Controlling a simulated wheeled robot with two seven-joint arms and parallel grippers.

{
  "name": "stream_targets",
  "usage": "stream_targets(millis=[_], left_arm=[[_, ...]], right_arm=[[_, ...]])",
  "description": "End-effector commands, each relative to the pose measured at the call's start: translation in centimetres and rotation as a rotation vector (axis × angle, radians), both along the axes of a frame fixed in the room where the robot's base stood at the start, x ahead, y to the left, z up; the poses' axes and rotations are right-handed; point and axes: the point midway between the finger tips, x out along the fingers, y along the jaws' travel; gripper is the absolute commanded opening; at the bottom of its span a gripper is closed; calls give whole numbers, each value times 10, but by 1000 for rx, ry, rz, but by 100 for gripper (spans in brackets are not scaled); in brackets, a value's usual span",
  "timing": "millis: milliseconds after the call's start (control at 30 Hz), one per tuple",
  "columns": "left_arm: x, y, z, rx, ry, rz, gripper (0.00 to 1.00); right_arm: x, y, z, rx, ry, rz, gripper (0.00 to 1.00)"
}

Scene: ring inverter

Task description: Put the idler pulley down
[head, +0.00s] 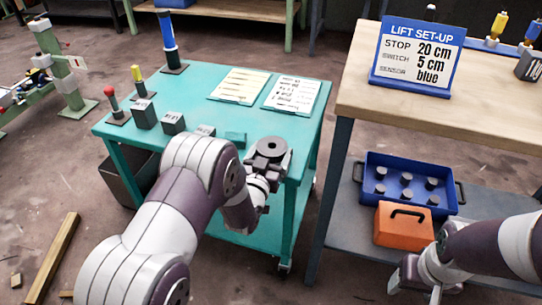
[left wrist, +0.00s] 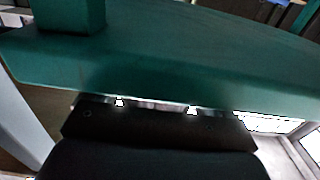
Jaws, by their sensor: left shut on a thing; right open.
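The idler pulley (head: 270,146) is a dark round disc with a small hole in its middle, in the head view. My left gripper (head: 268,158) is shut on it at the front right corner of the teal cart (head: 205,88). I cannot tell whether the pulley touches the cart top. In the left wrist view, the teal cart edge (left wrist: 150,70) fills the upper part and a dark shape covers the bottom; the pulley is not clear there. My right gripper (head: 408,280) is open, low at the right, beside the orange box.
Two paper sheets (head: 290,95), a blue-topped post (head: 168,40) and several small labelled dark blocks (head: 145,113) stand on the cart. A wooden bench (head: 480,105) with a blue sign (head: 415,55) is at right. Below are a blue tray (head: 375,165) and an orange box (head: 400,226).

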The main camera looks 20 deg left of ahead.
Motion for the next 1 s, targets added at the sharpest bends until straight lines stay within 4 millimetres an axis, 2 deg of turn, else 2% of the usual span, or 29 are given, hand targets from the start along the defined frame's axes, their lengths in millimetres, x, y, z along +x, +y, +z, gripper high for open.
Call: stream_targets(millis=[567,600,633,767,867,1000], left_arm=[[-1,0,-14,0,7,-1,21],[-2,0,-17,0,14,-1,97],[-2,0,-17,1,15,-1,100],[-3,0,-18,2,20,-1,100],[-3,0,-2,2,21,-2,100],[-37,1,-2,2,23,-2,100]], right_arm=[[0,0,-10,0,0,0,66],[0,0,-10,0,0,0,66],[0,0,-10,0,0,0,66],[0,0,-9,0,0,0,66],[0,0,5,0,0,0,66],[0,0,14,0,0,0,66]])
